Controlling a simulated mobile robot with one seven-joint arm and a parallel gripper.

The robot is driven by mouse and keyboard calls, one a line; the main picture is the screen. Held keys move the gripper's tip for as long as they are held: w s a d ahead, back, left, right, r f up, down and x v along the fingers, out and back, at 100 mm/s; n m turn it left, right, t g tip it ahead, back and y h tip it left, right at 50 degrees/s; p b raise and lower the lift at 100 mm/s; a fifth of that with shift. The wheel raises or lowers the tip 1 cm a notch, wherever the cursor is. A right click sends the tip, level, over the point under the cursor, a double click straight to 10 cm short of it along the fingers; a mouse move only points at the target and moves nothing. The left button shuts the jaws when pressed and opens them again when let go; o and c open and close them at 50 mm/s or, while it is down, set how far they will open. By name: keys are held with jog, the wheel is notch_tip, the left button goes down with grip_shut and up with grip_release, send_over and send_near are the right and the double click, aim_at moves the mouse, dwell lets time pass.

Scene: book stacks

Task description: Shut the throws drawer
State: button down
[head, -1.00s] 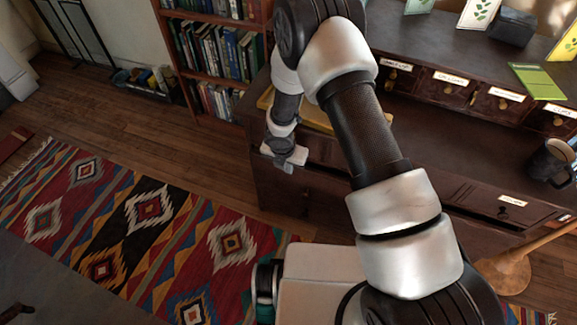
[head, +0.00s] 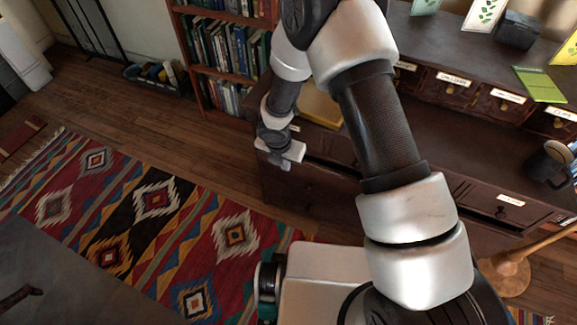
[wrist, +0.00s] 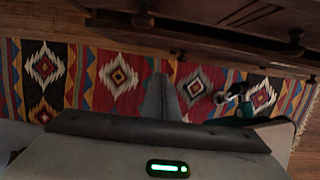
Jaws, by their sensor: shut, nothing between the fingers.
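A dark wooden dresser (head: 440,138) fills the right of the head view, with a row of small labelled drawers above and wider drawers below. A wider drawer (head: 505,202) with a white label sits low at the right. The label text is too small to read, so I cannot tell which is the throws drawer. My gripper (head: 285,160) is shut and empty at the dresser's left front, close to the upper wide drawers; I cannot tell if it touches. My arm hides much of the front. In the wrist view, the shut fingers (wrist: 164,100) point toward the rug, below drawer fronts with knobs (wrist: 143,17).
A patterned rug (head: 150,215) covers the floor at left. A bookcase (head: 225,50) stands behind the dresser's left end. A yellow item (head: 320,108) and a mug (head: 548,162) are on the dresser.

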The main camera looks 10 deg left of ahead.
jog(key=v, duration=0.3)
jog(key=c, duration=2.4)
grip_release()
jog(key=shift+s+r+p, duration=0.1)
jog(key=shift+r+p, duration=0.1)
jog(key=shift+p, duration=0.1)
jog(key=o, duration=0.7)
jog(key=shift+h, duration=0.5)
jog(key=s+f, duration=0.3)
jog(key=shift+a+f+b, duration=0.15)
jog(key=shift+a+b, duration=0.05)
jog(key=shift+b, duration=0.1)
jog(key=shift+o, duration=1.1)
jog(key=s+d+f+t+h+b, duration=0.1)
jog(key=s+f+h, duration=0.2)
jog(key=s+f, duration=0.3)
jog(key=shift+f+b, duration=0.3)
jog(key=shift+f, duration=0.5)
jog(key=n+t+b, duration=0.2)
jog(key=t, duration=0.7)
send_near(307, 191)
jog(key=shift+h, duration=0.4)
jog(key=b+x, duration=0.1)
jog(key=x, duration=0.2)
jog(key=b+x, duration=0.1)
jog(key=x, duration=0.2)
jog(key=b+x, duration=0.2)
jog(key=x, duration=0.1)
jog(key=shift+a+f, duration=0.15)
jog(key=shift+a, duration=0.1)
